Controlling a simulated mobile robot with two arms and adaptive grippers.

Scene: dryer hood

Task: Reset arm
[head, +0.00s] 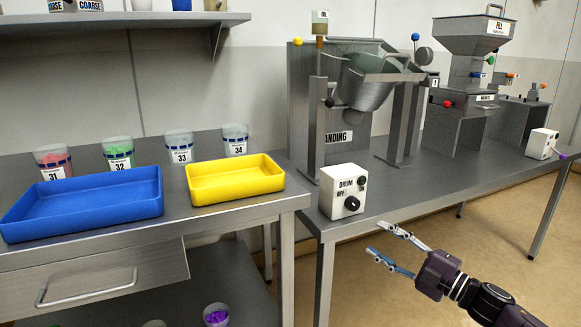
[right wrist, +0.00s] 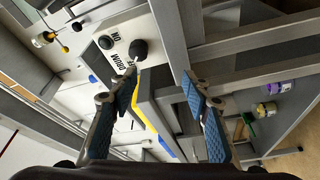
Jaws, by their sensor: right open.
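My right gripper (head: 382,246) is open and empty. In the head view it reaches in from the lower right, in front of the metal bench and low to the right of the drum switch box (head: 342,192). In the right wrist view its two blue-padded fingers (right wrist: 160,110) stand apart with nothing between them. The drum switch box also shows beyond the fingers in the right wrist view (right wrist: 112,42), with its black knob. The knob in the head view (head: 352,203) is not touched. My left gripper is not in view.
A blue tray (head: 85,203) and a yellow tray (head: 236,181) sit on the left bench (head: 205,212), with several numbered cups behind. The drum machine (head: 370,80) and the fill hopper (head: 474,38) stand on the right bench (head: 420,186).

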